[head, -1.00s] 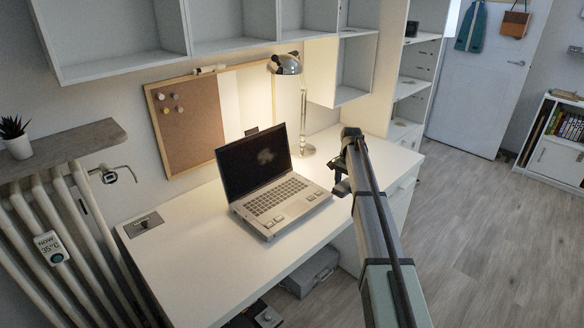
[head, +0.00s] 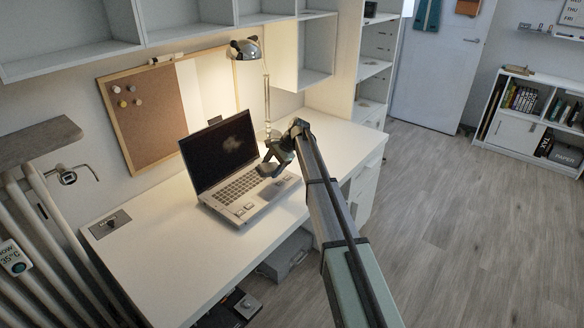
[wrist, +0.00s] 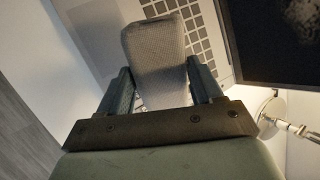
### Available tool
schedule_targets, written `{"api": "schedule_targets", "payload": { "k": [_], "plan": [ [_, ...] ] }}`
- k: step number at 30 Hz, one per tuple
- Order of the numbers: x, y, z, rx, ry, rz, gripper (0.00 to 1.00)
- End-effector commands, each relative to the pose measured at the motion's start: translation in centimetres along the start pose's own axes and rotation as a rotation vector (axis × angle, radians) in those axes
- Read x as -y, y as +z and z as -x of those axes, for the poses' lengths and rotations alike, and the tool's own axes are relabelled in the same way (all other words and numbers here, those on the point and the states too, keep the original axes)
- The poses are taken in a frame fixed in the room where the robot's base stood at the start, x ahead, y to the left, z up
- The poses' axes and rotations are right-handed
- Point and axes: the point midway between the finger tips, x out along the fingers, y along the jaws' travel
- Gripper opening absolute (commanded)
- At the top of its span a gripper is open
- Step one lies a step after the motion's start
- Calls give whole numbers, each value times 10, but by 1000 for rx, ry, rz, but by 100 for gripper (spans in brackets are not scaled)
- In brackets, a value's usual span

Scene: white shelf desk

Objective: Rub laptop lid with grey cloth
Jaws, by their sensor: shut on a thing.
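The open laptop (head: 237,175) stands on the white desk, its dark screen raised and a pale smudge (head: 232,144) on the screen. In the wrist view the keyboard (wrist: 200,30) and the edge of the dark screen (wrist: 275,40) show beyond my gripper. My gripper (wrist: 160,85) is shut on the grey cloth (wrist: 158,50), which sticks out as a folded pad between the fingers. In the head view my gripper (head: 272,160) is over the right side of the laptop, in front of the screen's right edge. I cannot tell whether the cloth touches the laptop.
A chrome desk lamp (head: 267,95) stands on the desk (head: 150,265) just behind the laptop's right side; its base also shows in the wrist view (wrist: 268,108). A cork board (head: 143,115) leans at the wall. The desk left of the laptop is mostly free.

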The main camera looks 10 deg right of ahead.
Motion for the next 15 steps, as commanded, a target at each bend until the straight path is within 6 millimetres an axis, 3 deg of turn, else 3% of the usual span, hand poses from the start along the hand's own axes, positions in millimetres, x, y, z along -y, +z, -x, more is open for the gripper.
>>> {"api": "schedule_targets", "payload": {
  "k": [6,15],
  "plan": [
    [31,47,-12,117,-305,-149,37],
    [65,87,-9,179,-688,-293,37]
  ]
}}
